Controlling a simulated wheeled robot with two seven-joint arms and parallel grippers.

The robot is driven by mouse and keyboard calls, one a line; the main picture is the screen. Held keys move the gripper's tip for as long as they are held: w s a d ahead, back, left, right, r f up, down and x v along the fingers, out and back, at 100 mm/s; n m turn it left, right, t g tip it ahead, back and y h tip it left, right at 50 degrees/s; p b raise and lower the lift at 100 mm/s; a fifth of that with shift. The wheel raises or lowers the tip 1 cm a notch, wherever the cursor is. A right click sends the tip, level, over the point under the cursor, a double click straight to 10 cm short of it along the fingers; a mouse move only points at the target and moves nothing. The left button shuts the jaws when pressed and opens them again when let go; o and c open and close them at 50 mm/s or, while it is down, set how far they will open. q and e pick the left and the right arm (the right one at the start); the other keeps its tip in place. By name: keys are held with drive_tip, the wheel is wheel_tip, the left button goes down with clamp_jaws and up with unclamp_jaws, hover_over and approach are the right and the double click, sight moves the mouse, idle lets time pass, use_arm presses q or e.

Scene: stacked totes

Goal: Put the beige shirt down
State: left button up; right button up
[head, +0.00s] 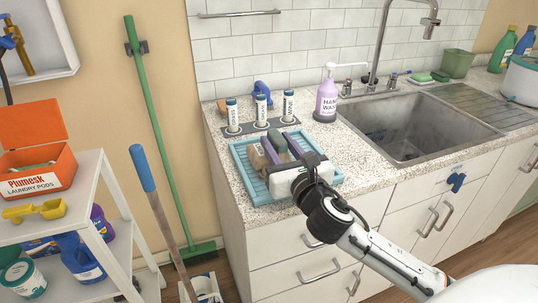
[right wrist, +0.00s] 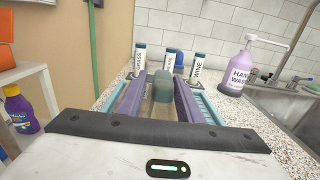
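A beige-brown cloth-like bundle (head: 257,158), which looks like the beige shirt, lies in the blue tray (head: 236,153) on the counter, partly hidden by my right gripper. My right gripper (head: 282,146) is low over the tray. In the right wrist view its two purple fingers (right wrist: 160,92) stand apart, with a dark teal rounded object (right wrist: 162,84) between their tips and some tan surface below it. I see no clear grip on the shirt; contact is hard to tell. My left gripper is not in view.
Several labelled bottles (head: 262,109) stand in a holder behind the tray. A lilac hand-wash bottle (head: 326,100) stands near the sink (head: 405,125). A white cart (head: 100,190) with a laundry pods box (head: 38,170) is at left. Counter in front of the sink is clear.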

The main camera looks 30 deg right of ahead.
drive_tip(key=x, duration=0.5)
drive_tip(key=shift+w+d+f, duration=0.2)
drive_tip(key=shift+w+d, duration=0.15)
clamp_jaws()
